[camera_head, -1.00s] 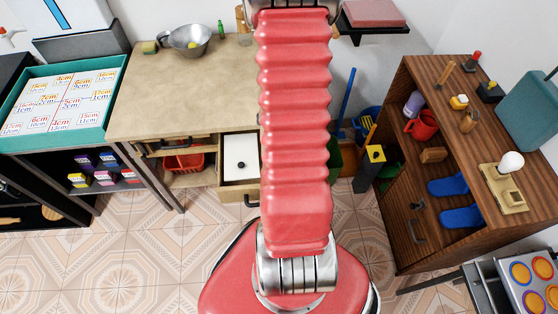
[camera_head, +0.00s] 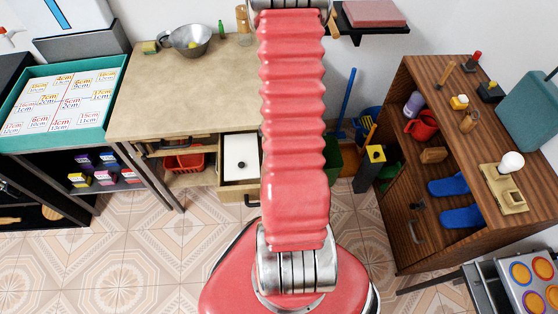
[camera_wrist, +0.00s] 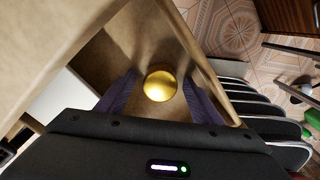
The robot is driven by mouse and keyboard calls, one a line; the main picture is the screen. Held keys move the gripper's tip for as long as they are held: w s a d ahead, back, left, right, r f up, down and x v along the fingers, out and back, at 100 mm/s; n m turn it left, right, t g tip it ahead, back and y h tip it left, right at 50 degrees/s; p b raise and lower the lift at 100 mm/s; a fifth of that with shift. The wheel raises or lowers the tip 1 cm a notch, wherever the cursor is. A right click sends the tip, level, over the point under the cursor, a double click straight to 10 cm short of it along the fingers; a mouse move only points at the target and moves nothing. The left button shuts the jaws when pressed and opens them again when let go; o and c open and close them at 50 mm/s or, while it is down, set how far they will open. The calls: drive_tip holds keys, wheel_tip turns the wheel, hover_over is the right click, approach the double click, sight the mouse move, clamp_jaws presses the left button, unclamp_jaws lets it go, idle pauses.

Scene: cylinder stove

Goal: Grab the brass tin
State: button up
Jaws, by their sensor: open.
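The brass tin (camera_wrist: 160,86) shows in the wrist view as a round, shiny gold shape in a wooden recess. My gripper (camera_wrist: 159,80) is open, with one dark finger to the left of the tin and one to the right. The near edge of the tin is close to the palm of my gripper. I cannot tell whether either finger touches it. In the head view my arm hides the tin and the gripper.
In the wrist view, wooden walls (camera_wrist: 185,45) flank the recess, and several dark curved pieces (camera_wrist: 270,128) lie to the right. In the head view, a worktop (camera_head: 185,95) stands behind an open drawer (camera_head: 240,186). A wooden cabinet (camera_head: 440,85) stands at right.

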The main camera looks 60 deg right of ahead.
drive_tip(key=c, duration=1.1)
drive_tip(key=shift+c, duration=0.2)
drive_tip(key=shift+r, duration=5.05)
